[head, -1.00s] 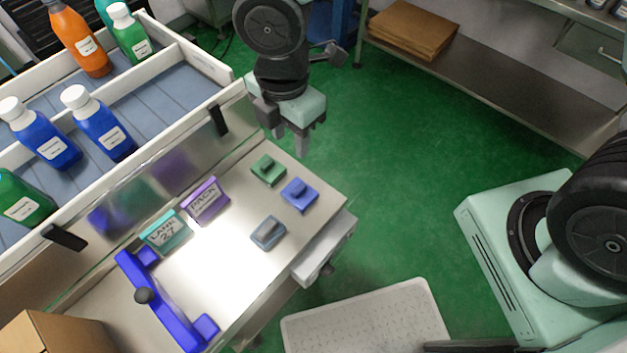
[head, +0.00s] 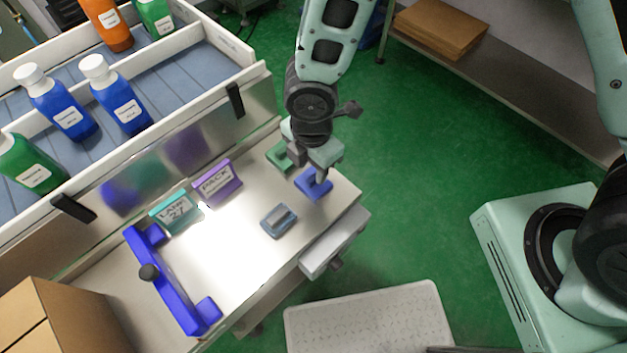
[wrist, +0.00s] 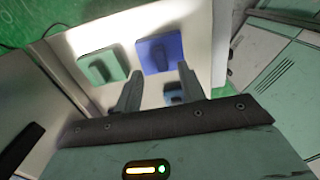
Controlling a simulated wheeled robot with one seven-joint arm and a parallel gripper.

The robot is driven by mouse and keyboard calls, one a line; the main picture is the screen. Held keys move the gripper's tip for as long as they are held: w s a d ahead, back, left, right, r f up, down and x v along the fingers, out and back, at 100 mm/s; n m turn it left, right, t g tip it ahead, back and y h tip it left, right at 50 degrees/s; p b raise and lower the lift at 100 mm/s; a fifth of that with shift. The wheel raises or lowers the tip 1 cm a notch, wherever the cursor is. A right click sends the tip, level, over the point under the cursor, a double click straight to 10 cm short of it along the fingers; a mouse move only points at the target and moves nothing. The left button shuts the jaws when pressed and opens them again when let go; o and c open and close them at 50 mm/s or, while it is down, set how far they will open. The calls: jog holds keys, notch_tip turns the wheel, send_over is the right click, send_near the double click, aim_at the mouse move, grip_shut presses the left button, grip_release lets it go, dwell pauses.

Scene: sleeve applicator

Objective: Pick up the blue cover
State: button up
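The blue cover (head: 316,188) is a small flat blue square with a raised grip on top. It lies on the steel table near its right end, partly hidden behind my gripper (head: 311,170) in the head view. In the wrist view the blue cover (wrist: 160,53) shows just beyond and between the fingertips of my gripper (wrist: 159,70). The fingers are apart and nothing is held between them. Whether they touch the cover's grip cannot be told.
A green cover (head: 281,155) lies close to the left of the blue one, and a grey-blue cover (head: 279,220) nearer the front. Purple (head: 217,183) and teal (head: 175,211) label stands and a blue frame with a black knob (head: 172,285) are further left. A bottle rack (head: 255,85) stands behind.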

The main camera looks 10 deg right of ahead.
aim_at(313, 177)
notch_tip(313, 177, down, 4)
jog(key=shift+d+r, duration=0.15)
jog(key=shift+r, duration=0.1)
grip_shut()
jog(key=shift+r, duration=0.15)
